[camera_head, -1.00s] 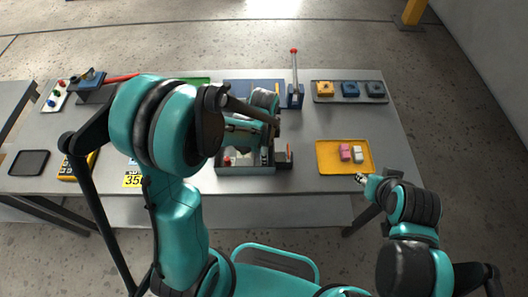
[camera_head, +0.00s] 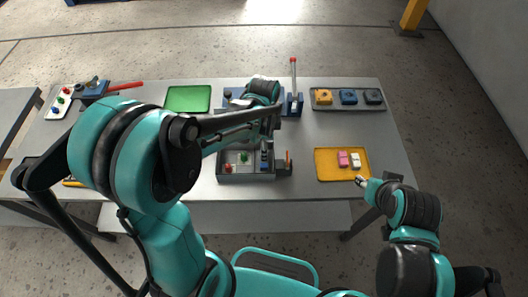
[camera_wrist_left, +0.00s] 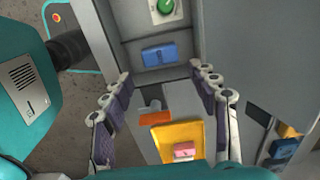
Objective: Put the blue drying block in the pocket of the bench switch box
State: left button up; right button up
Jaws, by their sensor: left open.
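The grey bench switch box (camera_head: 246,178) stands at the table's front middle, with red and green knobs inside. In the left wrist view, the blue drying block (camera_wrist_left: 159,55) lies in the box's end compartment, beside the one with the green knob (camera_wrist_left: 165,6). It looks flat there and apart from the fingers. My left gripper (camera_wrist_left: 160,70) is open and empty, its fingers spread above the box's end. In the head view my left arm partly covers the box. My right gripper (camera_head: 361,181) is by the yellow tray's front right corner; its jaws are too small to read.
The yellow tray (camera_head: 328,173) holds a pink block (camera_head: 343,159) and a white one (camera_head: 356,160). A bracket with an orange part (camera_head: 289,160) sits at the box's right end. A red-tipped upright lever (camera_head: 294,78) and a valve tray (camera_head: 348,105) stand behind.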

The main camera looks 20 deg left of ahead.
pick_arm(q)
jog(key=s+a+r+n+t, duration=0.4)
jog(key=s+r+n+t, duration=0.3)
jog(key=s+r+n, duration=0.3)
jog(key=r+n, duration=0.2)
jog(key=n, duration=0.2)
jog(key=shift+s+a+n+p, duration=0.15)
jog(key=shift+a+n+p, duration=0.2)
jog(key=shift+n, duration=0.05)
